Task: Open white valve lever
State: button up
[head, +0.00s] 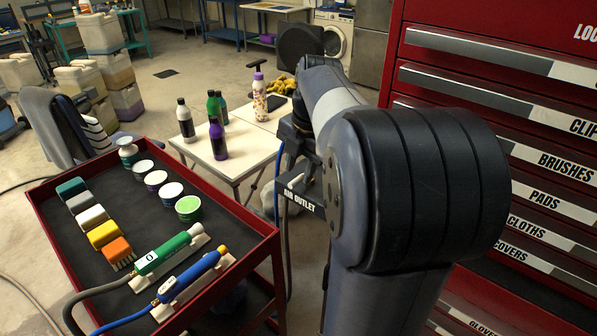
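A small white lever (295,181) shows just above a black plate marked AIR OUTLET (303,198), left of my large grey and black arm joint. My arm reaches away from the camera and bends down at its far end. The dark end of my arm, with my gripper (293,150), is close above the lever. Its fingers cannot be made out, so I cannot tell whether they are open or touch the lever. My arm hides the right side of the outlet.
A red cart (255,245) with brushes, tubs and two hose tools stands at left. A white table (255,140) with several bottles is behind. A red drawer cabinet (420,20) stands close at right. A blue hose (278,165) hangs beside the outlet.

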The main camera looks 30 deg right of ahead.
notch_tip(320, 180, up, 9)
jog(key=s, duration=0.1)
jog(key=shift+s+d+f+p, duration=0.2)
jog(key=shift+s+d+p, duration=0.1)
jog(key=shift+f, duration=0.1)
jog(key=f, duration=0.3)
jog(key=w+f, duration=0.1)
jog(key=f, duration=0.3)
jog(key=w+f+b, duration=0.1)
jog(key=f, duration=0.2)
jog(key=shift+a+f, duration=0.35)
jog(key=shift+a, duration=0.05)
jog(key=shift+w+a+r+m, duration=0.1)
jog(key=shift+w+m, duration=0.15)
jog(key=shift+m, duration=0.45)
jog(key=shift+s, duration=0.1)
